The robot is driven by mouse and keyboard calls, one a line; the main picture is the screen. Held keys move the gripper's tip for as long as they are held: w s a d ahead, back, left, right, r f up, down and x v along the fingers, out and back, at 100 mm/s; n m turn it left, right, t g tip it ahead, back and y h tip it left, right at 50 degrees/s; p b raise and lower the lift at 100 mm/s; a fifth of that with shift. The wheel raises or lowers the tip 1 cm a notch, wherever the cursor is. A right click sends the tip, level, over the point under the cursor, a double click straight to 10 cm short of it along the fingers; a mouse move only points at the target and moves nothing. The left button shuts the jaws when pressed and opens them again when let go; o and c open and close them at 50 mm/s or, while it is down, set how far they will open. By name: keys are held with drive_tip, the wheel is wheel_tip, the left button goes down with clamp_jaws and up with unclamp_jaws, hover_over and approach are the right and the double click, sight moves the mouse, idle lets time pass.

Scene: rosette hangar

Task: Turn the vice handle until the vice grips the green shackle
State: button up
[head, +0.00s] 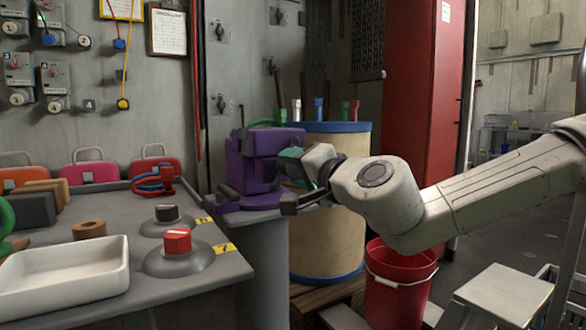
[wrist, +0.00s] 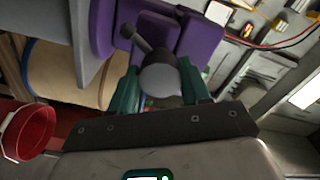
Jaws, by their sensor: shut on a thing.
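The purple vice (head: 252,160) stands on a grey bench end in the head view, and part of it shows at the top of the wrist view (wrist: 200,35). My gripper (head: 294,164) is at its right side. In the wrist view, the teal fingers of my gripper (wrist: 160,84) are shut around the rounded grey hub of the vice handle (wrist: 137,40), whose bar slants up and left. A green curved piece, perhaps the green shackle (head: 264,123), shows at the top of the vice. I cannot tell whether the jaws touch it.
A wooden drum with blue rims (head: 340,180) stands close behind my gripper. A red bucket (head: 398,290) is below my arm, near a white step (head: 505,293). The workbench at left holds a white tray (head: 68,277) and a red knob (head: 177,241).

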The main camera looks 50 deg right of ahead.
clamp_jaws()
drive_tip(key=m+p, duration=0.2)
drive_tip(key=m, duration=1.1)
drive_tip(key=shift+w+r+m, duration=0.1)
drive_tip(key=shift+m, duration=0.9)
drive_tip(key=m, duration=0.6)
drive_tip(key=m+p, duration=0.1)
drive_tip(key=m, duration=0.5)
drive_tip(key=shift+w, duration=0.1)
drive_tip(key=m, duration=0.3)
drive_tip(key=shift+d, duration=0.1)
